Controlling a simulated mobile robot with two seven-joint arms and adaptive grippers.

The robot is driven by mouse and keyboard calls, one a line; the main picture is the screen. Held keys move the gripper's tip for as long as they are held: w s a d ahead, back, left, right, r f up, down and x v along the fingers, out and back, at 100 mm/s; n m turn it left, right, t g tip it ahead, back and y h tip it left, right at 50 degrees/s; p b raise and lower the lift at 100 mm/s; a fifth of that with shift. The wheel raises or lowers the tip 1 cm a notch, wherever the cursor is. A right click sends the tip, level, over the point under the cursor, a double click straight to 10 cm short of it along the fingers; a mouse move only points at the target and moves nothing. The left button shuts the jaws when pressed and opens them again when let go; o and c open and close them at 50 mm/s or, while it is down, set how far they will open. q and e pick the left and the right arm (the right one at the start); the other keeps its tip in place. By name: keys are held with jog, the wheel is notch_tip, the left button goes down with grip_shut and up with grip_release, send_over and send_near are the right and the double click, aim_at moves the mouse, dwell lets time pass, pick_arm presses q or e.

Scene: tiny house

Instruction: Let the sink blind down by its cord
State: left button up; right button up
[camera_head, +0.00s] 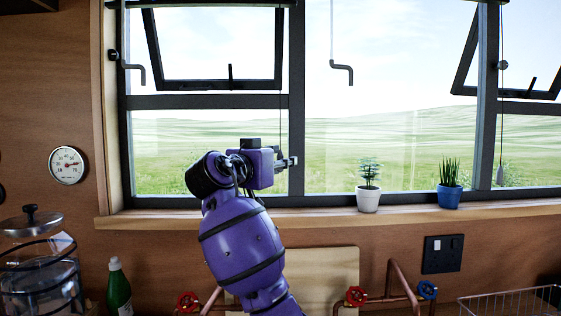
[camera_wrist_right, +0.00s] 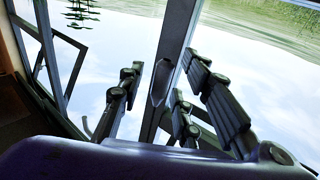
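A thin dark cord (camera_head: 281,100) hangs before the left window panes in the head view and runs down to my right gripper (camera_head: 287,162). In the right wrist view my right gripper (camera_wrist_right: 165,95) has its two fingers apart, one on each side of a grey elongated piece (camera_wrist_right: 160,82) that looks like the cord's pull. I see gaps beside it and cannot tell whether either finger touches it. A second cord (camera_head: 502,120) with a grey pull (camera_head: 500,176) hangs at the right window. The blind's cloth does not show. My left gripper is not in view.
A white potted plant (camera_head: 368,200) and a blue potted plant (camera_head: 449,197) stand on the sill (camera_head: 320,215). Copper pipes with a red tap (camera_head: 357,296) and a blue tap (camera_head: 428,290) are below. A glass jar (camera_head: 40,275) and green bottle (camera_head: 118,290) stand left.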

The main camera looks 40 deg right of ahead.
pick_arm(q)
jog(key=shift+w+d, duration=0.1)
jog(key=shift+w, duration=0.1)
pick_arm(e)
grip_shut()
